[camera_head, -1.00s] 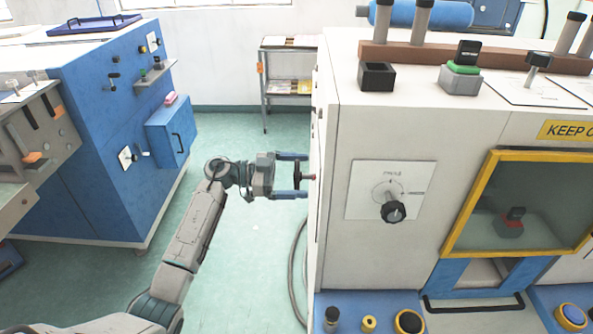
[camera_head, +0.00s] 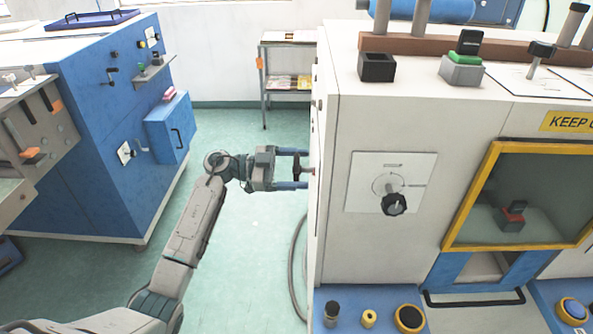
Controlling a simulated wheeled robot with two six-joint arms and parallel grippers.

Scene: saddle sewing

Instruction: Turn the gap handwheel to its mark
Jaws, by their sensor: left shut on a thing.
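The handwheel (camera_head: 297,168) is a small dark red wheel on the left side face of the white machine (camera_head: 335,240). It shows nearly edge-on, so its mark and its turn angle cannot be read. My left gripper (camera_head: 292,169) reaches it from the left, with one blue finger above and one below. It is shut on the handwheel, with its fingertips close to the machine's side. My right gripper is out of view.
A black knob (camera_head: 394,204) with a dial plate (camera_head: 372,172) is on the machine's front. A yellow-framed window (camera_head: 447,237) stands right of it. A blue cabinet (camera_head: 85,160) is at left, a shelf rack (camera_head: 290,85) behind. Green floor (camera_head: 235,280) is clear between; a hose (camera_head: 298,270) hangs by the machine.

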